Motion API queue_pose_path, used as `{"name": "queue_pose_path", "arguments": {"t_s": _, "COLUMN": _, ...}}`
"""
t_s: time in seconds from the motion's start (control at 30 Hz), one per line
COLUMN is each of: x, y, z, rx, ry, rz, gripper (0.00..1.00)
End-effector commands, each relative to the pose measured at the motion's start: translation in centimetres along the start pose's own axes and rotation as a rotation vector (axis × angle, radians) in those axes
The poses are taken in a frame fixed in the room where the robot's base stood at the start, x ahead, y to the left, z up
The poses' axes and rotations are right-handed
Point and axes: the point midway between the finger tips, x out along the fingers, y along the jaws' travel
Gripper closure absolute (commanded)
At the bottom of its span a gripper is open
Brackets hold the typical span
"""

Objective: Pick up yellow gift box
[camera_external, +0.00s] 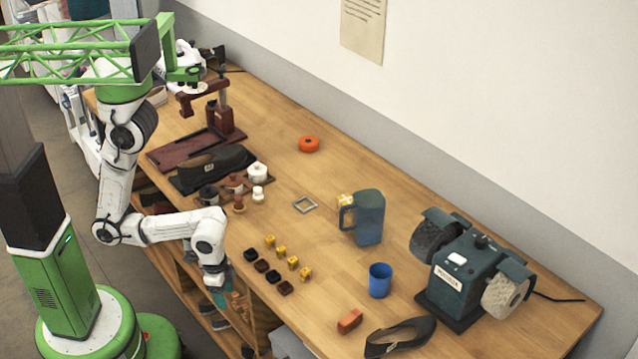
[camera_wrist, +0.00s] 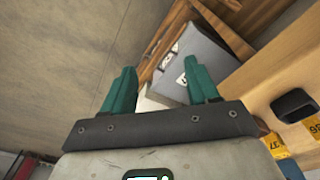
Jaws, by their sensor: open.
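A small yellow box (camera_external: 345,201) with pale markings, which looks like the gift box, sits on the wooden bench, partly hidden behind a blue-grey jug (camera_external: 367,218). My gripper (camera_external: 222,298) hangs beside the bench's front edge, below and to the left of the box and well apart from it. In the wrist view my gripper's (camera_wrist: 160,85) two teal fingers are spread with nothing between them. They point toward the floor and the shelf under the bench. The box cannot be made out in the wrist view.
Several small yellow blocks (camera_external: 281,251) and dark blocks (camera_external: 262,266) stand in rows near the front edge. A metal square frame (camera_external: 305,205) lies left of the jug.

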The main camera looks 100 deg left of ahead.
Motion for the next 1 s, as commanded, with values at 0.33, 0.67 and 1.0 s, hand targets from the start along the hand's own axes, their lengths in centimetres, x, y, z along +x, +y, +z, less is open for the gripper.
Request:
{"name": "queue_pose_path", "arguments": {"t_s": 0.33, "x": 0.0, "y": 0.0, "z": 0.0, "rx": 0.000, "ry": 0.000, "rz": 0.000, "gripper": 0.20}}
{"name": "queue_pose_path", "arguments": {"t_s": 0.67, "x": 0.8, "y": 6.9, "z": -2.1, "rx": 0.166, "ry": 0.121, "rz": 0.178, "gripper": 0.20}}
{"name": "queue_pose_path", "arguments": {"t_s": 1.0, "x": -4.6, "y": 24.8, "z": 2.8, "rx": 0.667, "ry": 0.344, "rz": 0.763, "gripper": 0.20}}
